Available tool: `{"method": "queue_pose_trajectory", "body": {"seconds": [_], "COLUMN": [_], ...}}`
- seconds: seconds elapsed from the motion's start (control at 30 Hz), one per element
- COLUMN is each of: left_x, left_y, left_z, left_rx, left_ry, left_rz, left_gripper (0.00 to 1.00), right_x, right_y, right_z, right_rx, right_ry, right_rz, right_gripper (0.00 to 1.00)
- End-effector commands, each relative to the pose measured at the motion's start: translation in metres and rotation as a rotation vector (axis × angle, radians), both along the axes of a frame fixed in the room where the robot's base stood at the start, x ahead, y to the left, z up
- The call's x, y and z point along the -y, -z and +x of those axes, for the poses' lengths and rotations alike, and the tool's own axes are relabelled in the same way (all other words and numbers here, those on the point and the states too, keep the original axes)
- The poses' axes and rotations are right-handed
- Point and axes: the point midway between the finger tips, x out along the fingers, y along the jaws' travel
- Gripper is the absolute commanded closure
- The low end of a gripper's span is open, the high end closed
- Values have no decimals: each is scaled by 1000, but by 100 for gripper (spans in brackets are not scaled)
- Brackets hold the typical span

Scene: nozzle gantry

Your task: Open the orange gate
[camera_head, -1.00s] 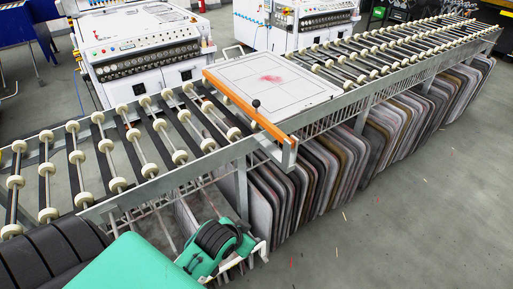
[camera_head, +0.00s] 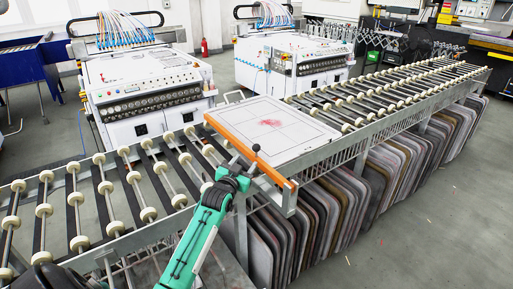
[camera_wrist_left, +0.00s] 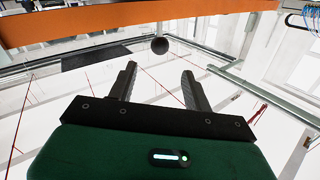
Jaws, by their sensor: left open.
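The orange gate (camera_head: 229,134) is a long bar along the left edge of a white board (camera_head: 290,112) on the roller conveyor. A black ball knob (camera_head: 256,147) stands up on a short stem near the bar's middle. My left gripper (camera_head: 248,171) is just in front of the knob, close to the bar. In the left wrist view the two fingers (camera_wrist_left: 158,70) are open and empty. The knob (camera_wrist_left: 160,45) shows just beyond and between their tips, and the orange bar (camera_wrist_left: 140,19) crosses the top. Contact cannot be told. My right gripper is not in view.
The roller conveyor (camera_head: 105,187) runs left of the gate, and more rollers (camera_head: 390,92) continue to the right. Several grey slabs (camera_head: 385,170) stand upright beneath it. White machines (camera_head: 150,90) stand behind. Grey floor (camera_head: 420,235) at the front right is clear.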

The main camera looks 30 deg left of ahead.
Motion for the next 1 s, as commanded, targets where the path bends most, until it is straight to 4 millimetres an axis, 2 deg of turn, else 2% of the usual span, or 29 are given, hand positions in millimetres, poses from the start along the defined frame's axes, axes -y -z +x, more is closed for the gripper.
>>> {"method": "queue_pose_trajectory", "body": {"seconds": [0.2,0.5,0.7,1.0], "left_x": [-8,-17,-20,-22], "left_y": [-2,-2,-1,0], "left_z": [40,86,105,112], "left_rx": [-1,-1,-1,-1], "left_ry": [0,0,1,1], "left_rz": [1,2,0,1], "left_gripper": [50,50,50,50], "right_x": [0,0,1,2], "right_y": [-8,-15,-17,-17], "right_z": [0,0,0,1], "right_rx": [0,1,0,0], "right_ry": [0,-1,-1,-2], "right_rz": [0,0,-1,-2], "right_gripper": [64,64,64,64]}}
